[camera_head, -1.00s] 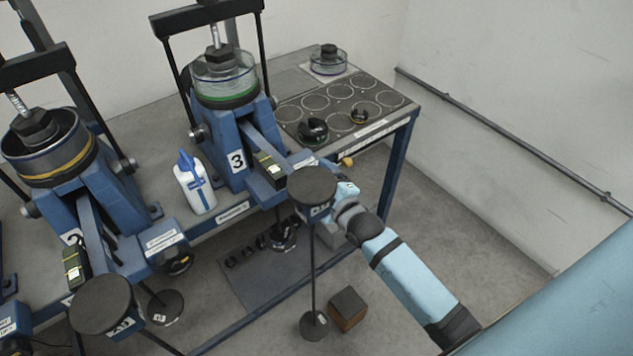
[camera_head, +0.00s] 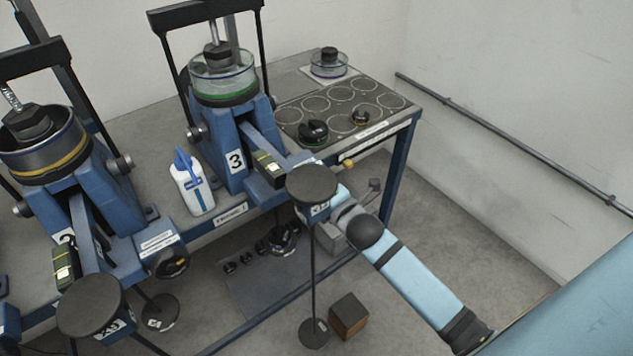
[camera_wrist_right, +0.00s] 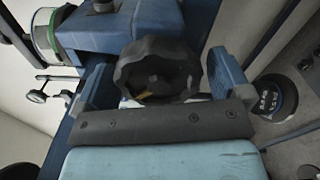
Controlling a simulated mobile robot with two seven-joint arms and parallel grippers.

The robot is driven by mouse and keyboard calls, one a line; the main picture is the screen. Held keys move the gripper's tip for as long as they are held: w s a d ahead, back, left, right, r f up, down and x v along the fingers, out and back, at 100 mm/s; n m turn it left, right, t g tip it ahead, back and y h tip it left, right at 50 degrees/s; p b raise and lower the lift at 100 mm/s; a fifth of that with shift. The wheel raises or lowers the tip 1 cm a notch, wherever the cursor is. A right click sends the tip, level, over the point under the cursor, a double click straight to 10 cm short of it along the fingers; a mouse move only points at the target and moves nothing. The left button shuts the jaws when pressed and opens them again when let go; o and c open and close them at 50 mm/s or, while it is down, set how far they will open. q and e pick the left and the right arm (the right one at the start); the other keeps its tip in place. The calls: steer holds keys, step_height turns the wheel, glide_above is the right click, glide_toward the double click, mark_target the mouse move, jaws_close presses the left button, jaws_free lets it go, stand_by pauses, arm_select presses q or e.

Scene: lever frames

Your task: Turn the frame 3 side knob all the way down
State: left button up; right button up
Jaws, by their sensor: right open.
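Frame 3 (camera_head: 228,135) is a blue lever frame with a white "3" label, near the bench's front right. Its side knob (camera_wrist_right: 157,68) is black and lobed and shows in the right wrist view. My right gripper (camera_wrist_right: 160,84) is open, with one blue finger on each side of the knob. Gaps show between knob and fingers in that view. In the head view, my right arm reaches in from the lower right, and the round dark pan (camera_head: 312,182) in front of frame 3 hides the knob and the fingertips. My left gripper is not in view.
Frame 2 (camera_head: 88,205) stands to the left, with its own dark knob (camera_head: 173,264). A white bottle (camera_head: 192,187) stands between the frames. A brown block (camera_head: 348,315) and a hanger base (camera_head: 314,333) are on the floor. Open floor lies to the right.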

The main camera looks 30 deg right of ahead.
steer(key=shift+s+d, duration=0.1)
steer(key=shift+s, duration=0.15)
steer(key=s, duration=0.1)
steer(key=s+p, duration=0.1)
steer(key=s, duration=0.1)
steer(key=s+d+p, duration=0.1)
steer(key=s, duration=0.1)
steer(key=shift+s, duration=0.25)
steer(key=shift+a, duration=0.1)
